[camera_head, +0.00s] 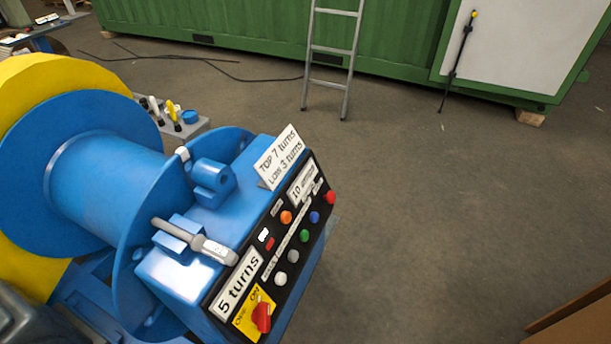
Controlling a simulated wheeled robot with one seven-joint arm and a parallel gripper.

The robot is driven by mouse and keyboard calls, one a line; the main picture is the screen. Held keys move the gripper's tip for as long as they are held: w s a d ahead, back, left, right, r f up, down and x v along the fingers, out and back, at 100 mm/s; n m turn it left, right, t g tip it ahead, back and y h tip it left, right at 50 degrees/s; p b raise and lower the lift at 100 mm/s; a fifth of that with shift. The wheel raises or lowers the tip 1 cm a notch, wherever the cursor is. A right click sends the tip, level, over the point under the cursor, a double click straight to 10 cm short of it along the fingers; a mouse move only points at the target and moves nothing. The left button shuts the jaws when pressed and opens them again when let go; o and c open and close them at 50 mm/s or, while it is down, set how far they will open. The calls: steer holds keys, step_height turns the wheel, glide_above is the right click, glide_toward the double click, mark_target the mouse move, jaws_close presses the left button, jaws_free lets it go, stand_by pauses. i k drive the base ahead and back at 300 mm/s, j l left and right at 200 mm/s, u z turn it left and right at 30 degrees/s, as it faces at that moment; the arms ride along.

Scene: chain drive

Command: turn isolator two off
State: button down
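A red rotary handle (261,317) sits on a yellow plate (241,320) at the near lower end of the sloping black control panel (294,240). The plate has "ON" printed near its top and smaller lettering at its left. I cannot tell which mark the handle points to. No label naming isolator two can be read, so I cannot tell if this is it. The panel is on a blue machine (181,272) with a large drum (108,180). My gripper is not in view.
Several coloured buttons and signs, including "5 turns" (238,284), share the panel. A grey lever-like part (195,242) lies across the blue top. A ladder (330,60) leans on a green container (250,30). The floor right of the machine is clear; a brown edge (575,315) shows lower right.

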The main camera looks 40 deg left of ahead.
mark_target(261, 316)
steer(key=i+l+u, duration=0.15)
steer(key=i+u, duration=0.2)
steer(key=i+l+u, duration=0.2)
steer(key=u, duration=0.15)
steer(key=i+l+u, duration=0.25)
steer(key=i+u, duration=0.25)
steer(key=i+l+u, duration=1.1)
steer(key=l+u, duration=0.25)
steer(key=l, duration=0.3)
steer(key=l+u, duration=0.45)
steer(key=l, duration=0.25)
steer(key=k+l+u, duration=0.1)
steer(key=l+u, duration=0.15)
steer(key=k+l+u, duration=0.2)
steer(key=i+l, duration=0.05)
steer(key=l, duration=0.1)
